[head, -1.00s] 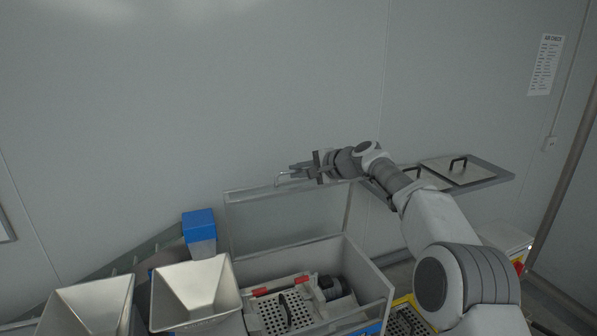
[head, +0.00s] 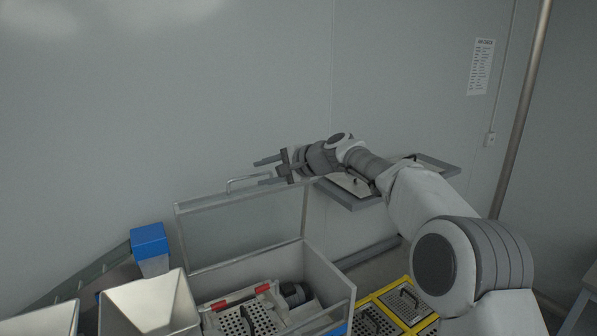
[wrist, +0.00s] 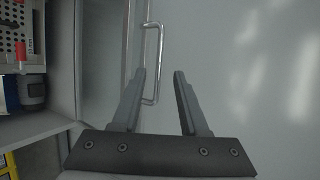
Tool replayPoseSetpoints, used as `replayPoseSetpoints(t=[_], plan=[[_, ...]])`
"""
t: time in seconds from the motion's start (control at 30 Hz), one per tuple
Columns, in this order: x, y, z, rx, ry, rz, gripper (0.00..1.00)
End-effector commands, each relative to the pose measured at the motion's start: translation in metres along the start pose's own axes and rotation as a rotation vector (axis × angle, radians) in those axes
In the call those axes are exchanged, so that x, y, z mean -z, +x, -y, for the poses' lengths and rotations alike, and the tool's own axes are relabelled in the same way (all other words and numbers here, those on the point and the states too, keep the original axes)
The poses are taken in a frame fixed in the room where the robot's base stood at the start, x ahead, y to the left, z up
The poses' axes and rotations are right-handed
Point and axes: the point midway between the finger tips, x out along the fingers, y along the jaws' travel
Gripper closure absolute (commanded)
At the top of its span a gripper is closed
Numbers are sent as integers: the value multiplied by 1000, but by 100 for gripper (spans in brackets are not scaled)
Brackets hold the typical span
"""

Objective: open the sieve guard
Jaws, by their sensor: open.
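The sieve guard (head: 230,237) is a clear, framed panel standing raised at the back of the grey sieve box (head: 330,270) in the head view. Its metal bar handle (head: 247,180) is on the top edge. In the wrist view the handle (wrist: 154,62) runs up from near the left finger. My gripper (head: 266,171) is at the right end of the handle, with its fingers spread and pointing left. In the wrist view my gripper (wrist: 157,78) is open and nothing is clamped between the fingers. Whether the left finger touches the handle is unclear.
Inside the box are a perforated sieve plate (head: 245,320) and a dark motor (head: 293,294). Metal hoppers (head: 150,305) and a blue-topped block (head: 149,242) stand at left. A shelf (head: 348,200) lies behind my arm. A yellow-framed tray (head: 392,306) is at lower right.

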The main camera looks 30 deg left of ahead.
Motion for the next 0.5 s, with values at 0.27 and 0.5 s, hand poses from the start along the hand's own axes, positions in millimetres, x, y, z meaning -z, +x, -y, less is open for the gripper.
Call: replayPoseSetpoints(t=[0.27, 0.5], plan=[[2, -58, -3, 1, -1, -3, 56], [1, -101, -1, 1, -1, -1, 56]])
